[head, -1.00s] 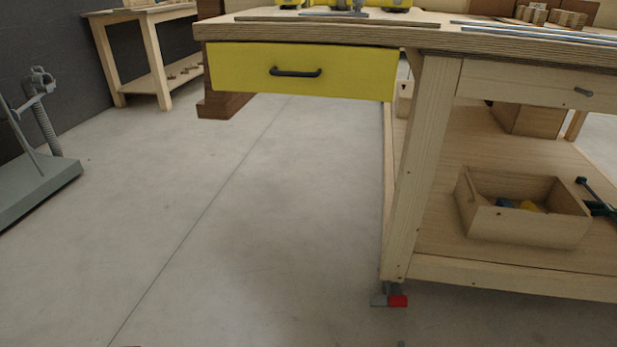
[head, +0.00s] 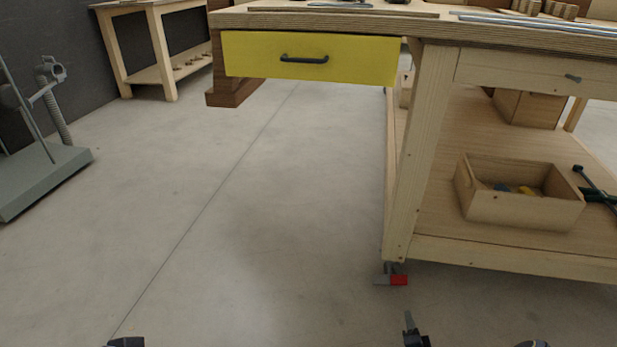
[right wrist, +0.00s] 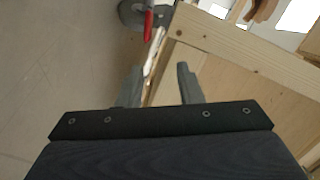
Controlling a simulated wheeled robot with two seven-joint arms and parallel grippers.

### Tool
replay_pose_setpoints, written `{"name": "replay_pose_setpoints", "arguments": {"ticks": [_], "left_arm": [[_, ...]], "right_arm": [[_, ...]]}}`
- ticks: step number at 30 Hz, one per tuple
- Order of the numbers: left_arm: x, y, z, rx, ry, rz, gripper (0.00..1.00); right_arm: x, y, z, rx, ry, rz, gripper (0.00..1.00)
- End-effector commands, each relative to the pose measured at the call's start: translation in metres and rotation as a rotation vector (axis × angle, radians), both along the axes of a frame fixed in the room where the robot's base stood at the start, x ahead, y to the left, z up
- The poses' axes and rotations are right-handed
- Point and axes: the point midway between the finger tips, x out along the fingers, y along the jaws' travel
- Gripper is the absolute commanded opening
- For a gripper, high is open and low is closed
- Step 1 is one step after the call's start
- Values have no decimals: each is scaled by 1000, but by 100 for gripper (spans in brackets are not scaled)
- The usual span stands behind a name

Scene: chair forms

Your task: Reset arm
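My right gripper (head: 411,325) shows at the bottom edge of the head view, in front of the workbench's near leg and well below its top. In the right wrist view its two grey fingers (right wrist: 160,88) stand apart with nothing between them, so it is open and empty. The bench's wooden frame and a red-pedalled caster lie beyond the fingers there. A small dark tip (head: 126,342) at the bottom left of the head view looks like part of my left arm or gripper; its fingers cannot be made out.
A wooden workbench (head: 432,140) with a shut-looking yellow drawer (head: 345,60) stands ahead. An open wooden box (head: 520,208) sits on its lower shelf. A red-pedalled caster (head: 397,280) is under the near leg. A grey machine base (head: 45,180) stands left. The floor between is clear.

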Motion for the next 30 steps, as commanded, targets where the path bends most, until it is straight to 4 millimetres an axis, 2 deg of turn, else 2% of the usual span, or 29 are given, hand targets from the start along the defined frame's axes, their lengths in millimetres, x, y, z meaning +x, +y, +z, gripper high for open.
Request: {"name": "replay_pose_setpoints", "arguments": {"ticks": [1,5,8,12,16,20,23,27,30], "left_arm": [[0,0,2,0,0,0,45],[0,0,4,0,0,0,45],[0,0,7,0,0,0,45],[0,0,11,0,0,0,45],[0,0,15,0,0,0,45],[0,0,19,0,0,0,45],[0,0,22,0,0,0,45],[0,0,26,0,0,0,45],[0,0,29,0,0,0,45]], "right_arm": [[9,-5,14,-29,14,23,33],[30,-16,45,-105,82,82,33],[48,-24,82,-183,146,138,33],[64,-32,152,-317,267,224,33],[61,-32,221,-429,379,287,33],[41,-27,288,-519,482,338,33],[14,-18,337,-569,553,374,33],[-38,0,396,-615,639,427,33],[-83,16,430,-629,689,473,33]]}}
